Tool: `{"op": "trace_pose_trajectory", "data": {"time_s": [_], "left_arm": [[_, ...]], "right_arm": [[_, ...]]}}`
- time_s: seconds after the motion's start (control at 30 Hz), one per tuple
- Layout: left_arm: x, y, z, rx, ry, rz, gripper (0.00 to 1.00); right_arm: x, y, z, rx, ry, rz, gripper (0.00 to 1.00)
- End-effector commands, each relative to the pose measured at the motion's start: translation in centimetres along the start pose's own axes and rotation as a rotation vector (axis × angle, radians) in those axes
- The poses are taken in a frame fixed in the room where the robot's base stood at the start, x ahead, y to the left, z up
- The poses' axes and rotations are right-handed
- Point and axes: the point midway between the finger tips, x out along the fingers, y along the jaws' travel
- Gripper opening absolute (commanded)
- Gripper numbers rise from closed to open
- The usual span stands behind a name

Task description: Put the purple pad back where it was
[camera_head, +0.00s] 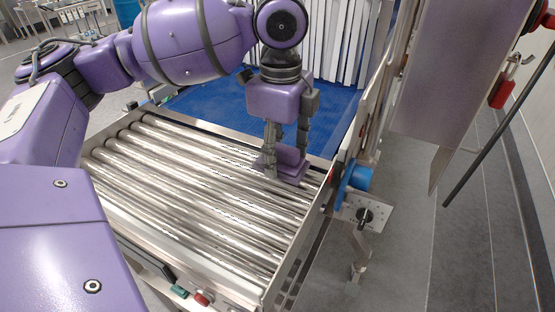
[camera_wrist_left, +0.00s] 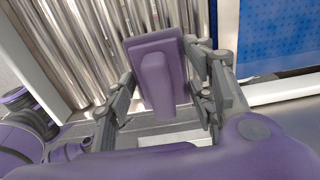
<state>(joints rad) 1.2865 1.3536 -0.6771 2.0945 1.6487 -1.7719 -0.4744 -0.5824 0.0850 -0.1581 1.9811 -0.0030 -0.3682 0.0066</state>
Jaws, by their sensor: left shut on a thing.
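The purple pad (camera_head: 292,166) is at the far right end of the metal rollers, just above or on them; I cannot tell if it touches. It has a flat plate with a raised grip block, which shows in the left wrist view (camera_wrist_left: 158,80). My left gripper (camera_head: 273,160) points down from above and is shut on the pad's grip block. In the left wrist view its fingers (camera_wrist_left: 160,95) stand on both sides of the block. My right gripper is not in view.
The roller conveyor (camera_head: 190,190) is otherwise bare. A blue belt (camera_head: 215,103) runs behind it under a white strip curtain (camera_head: 325,45). A red padlock (camera_head: 501,92) hangs at the right.

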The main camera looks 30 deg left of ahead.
Motion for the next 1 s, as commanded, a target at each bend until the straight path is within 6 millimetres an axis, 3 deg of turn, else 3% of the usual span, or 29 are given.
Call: {"op": "trace_pose_trajectory", "data": {"time_s": [0.4, 0.67, 0.7, 0.83, 1.0], "left_arm": [[5.6, 0.0, 0.1, -0.001, 0.000, 0.001, 0.19], [5.7, 0.0, 0.0, -0.001, 0.000, -0.001, 0.19], [5.7, 0.0, 0.1, -0.001, 0.000, -0.001, 0.51], [5.7, 0.0, 0.1, -0.001, 0.000, -0.001, 0.68], [5.7, 0.0, 0.0, -0.001, 0.000, -0.001, 0.69]], "right_arm": [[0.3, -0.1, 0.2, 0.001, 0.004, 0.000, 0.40], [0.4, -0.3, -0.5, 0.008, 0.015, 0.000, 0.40], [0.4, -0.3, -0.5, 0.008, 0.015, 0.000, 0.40], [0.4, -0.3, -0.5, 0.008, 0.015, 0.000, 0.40], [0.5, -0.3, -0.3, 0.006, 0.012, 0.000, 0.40]]}}
